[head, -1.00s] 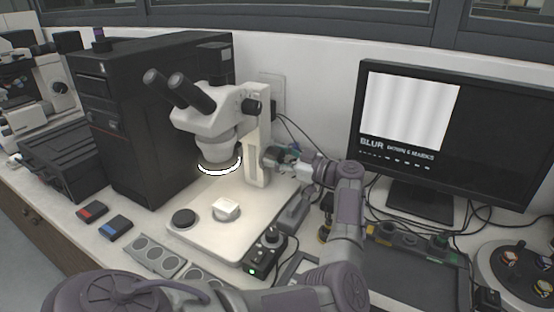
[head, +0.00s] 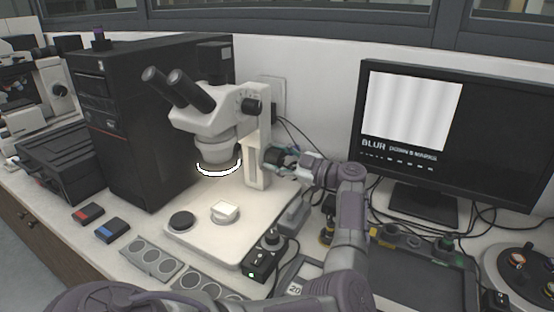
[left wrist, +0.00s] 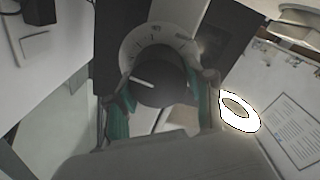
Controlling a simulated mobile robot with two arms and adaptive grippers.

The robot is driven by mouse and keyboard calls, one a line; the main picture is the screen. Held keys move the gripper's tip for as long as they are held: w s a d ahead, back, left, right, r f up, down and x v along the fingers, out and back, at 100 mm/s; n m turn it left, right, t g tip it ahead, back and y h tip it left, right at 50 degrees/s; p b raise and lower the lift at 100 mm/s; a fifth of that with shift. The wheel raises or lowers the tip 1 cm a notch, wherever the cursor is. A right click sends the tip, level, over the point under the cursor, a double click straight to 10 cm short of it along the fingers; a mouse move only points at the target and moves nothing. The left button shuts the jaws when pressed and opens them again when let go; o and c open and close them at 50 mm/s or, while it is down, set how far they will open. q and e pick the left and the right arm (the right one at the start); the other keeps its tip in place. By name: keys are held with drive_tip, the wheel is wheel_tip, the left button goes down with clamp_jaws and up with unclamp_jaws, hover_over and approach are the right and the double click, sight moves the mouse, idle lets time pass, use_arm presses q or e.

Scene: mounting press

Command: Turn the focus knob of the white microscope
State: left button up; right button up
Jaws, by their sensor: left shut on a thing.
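The white microscope (head: 212,122) stands on its pale base with its ring light lit. Its dark focus knob (left wrist: 160,78) has a white pointer line and sits before a pale marked dial (left wrist: 150,42) in the left wrist view. My left gripper (head: 279,161) reaches the knob at the right side of the microscope's column. Its green-padded fingers lie on either side of the knob, shut on it. In the head view the knob is mostly hidden by the gripper. My right gripper is not in view.
The monitor (head: 440,150) shows a blurred striped picture and the word BLUR. A small black control box (head: 262,258) stands in front of the microscope base (head: 190,250). A black computer tower (head: 150,120) is close on the left. Cables run behind the column.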

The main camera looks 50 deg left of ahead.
use_arm(q)
drive_tip(key=o, duration=1.2)
drive_tip(key=shift+c, duration=0.2)
drive_tip(key=v, duration=1.2)
drive_tip(key=shift+w, duration=0.1)
